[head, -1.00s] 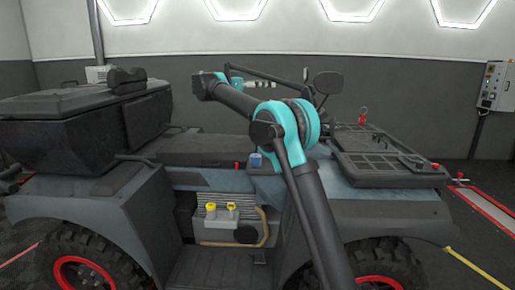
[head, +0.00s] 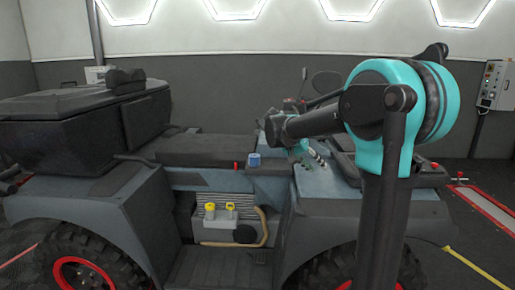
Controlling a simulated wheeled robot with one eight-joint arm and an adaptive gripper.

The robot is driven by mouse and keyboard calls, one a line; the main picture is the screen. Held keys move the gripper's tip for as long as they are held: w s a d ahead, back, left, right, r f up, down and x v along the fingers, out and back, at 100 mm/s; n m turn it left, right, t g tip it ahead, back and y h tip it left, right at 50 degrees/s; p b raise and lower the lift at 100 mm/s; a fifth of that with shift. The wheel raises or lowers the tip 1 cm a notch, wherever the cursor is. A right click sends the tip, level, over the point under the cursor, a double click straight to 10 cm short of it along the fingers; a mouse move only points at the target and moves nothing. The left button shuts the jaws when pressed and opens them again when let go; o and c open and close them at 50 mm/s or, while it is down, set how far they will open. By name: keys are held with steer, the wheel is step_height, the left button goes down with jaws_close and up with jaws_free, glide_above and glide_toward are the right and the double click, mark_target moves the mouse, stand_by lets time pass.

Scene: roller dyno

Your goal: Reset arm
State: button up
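My arm rises at the right of the head view. Its large teal and black joint is now close to the camera, and the forearm reaches left over the vehicle's front. My gripper (head: 318,158) shows small below the forearm, over the blue-grey front bodywork, and is partly hidden by the arm. Its fingers are too small to tell open from shut, and I see nothing clearly held in it.
A grey quad vehicle (head: 205,150) with a black rear box (head: 70,125) fills the view. A blue cap (head: 254,160) and yellow caps (head: 210,207) show on its side. The arm hides much of the front rack. A control box (head: 495,87) hangs at the right.

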steer(key=s+a+f+n+t+y, duration=0.1)
steer(key=s+f+n+y, duration=0.4)
steer(key=s+f, duration=1.9)
steer(key=s+a+y, duration=0.1)
steer(key=s+y, duration=0.2)
steer(key=shift+s+f+n+y, duration=0.25)
steer(key=shift+f+n+y, duration=0.05)
steer(key=shift+f, duration=0.05)
steer(key=shift+c, duration=0.5)
